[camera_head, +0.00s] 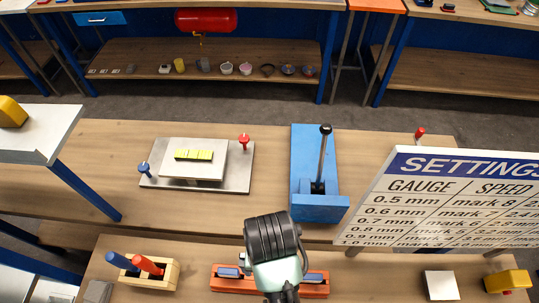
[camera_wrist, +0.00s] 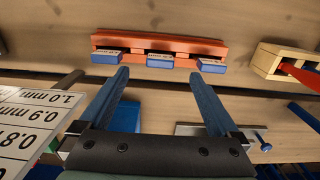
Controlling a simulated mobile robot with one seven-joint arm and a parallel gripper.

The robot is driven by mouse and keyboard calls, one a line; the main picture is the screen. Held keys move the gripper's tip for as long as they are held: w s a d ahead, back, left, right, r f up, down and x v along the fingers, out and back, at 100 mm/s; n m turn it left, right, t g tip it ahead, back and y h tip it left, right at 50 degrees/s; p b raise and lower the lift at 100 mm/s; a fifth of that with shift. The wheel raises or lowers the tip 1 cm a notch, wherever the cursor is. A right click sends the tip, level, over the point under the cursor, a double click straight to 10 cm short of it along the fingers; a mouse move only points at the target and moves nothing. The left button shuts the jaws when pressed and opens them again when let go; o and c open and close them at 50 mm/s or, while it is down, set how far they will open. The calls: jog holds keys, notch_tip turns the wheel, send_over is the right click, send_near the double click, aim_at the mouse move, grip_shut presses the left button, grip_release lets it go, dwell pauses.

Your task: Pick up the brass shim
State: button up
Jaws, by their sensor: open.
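I cannot identify a brass shim for certain. An orange-red rack (camera_head: 240,286) lies on the near bench, its middle hidden behind my arm. In the wrist view the rack (camera_wrist: 160,42) holds three blue-ended pieces with pale labels too small to read: left (camera_wrist: 105,57), middle (camera_wrist: 160,61) and right (camera_wrist: 211,66). My gripper (camera_wrist: 160,75) is open and empty, its two fingers spread and pointing towards the rack. Its fingertips do not show in the head view. A flat yellow marked strip (camera_head: 194,155) lies on a pale plate (camera_head: 205,175) on the bench behind.
A blue lever press (camera_head: 318,208) stands right of the plate. A tilted settings sign (camera_head: 440,200) rises at right. A wooden holder (camera_head: 165,278) with blue and red handles stands left of the rack. A pale block (camera_head: 440,285) and a yellow block (camera_head: 508,281) are at right.

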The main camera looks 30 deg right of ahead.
notch_tip(320, 180, down, 6)
jog(key=shift+w+d+f+p, duration=0.15)
jog(key=shift+f+p, duration=0.1)
jog(key=shift+f, duration=0.75)
jog(key=shift+w+f+p, duration=0.1)
jog(key=shift+f+p, duration=0.15)
jog(key=shift+f, duration=0.8)
jog(key=shift+w+d+f+p, duration=0.15)
jog(key=shift+f+p, duration=0.1)
jog(key=shift+f, duration=0.75)
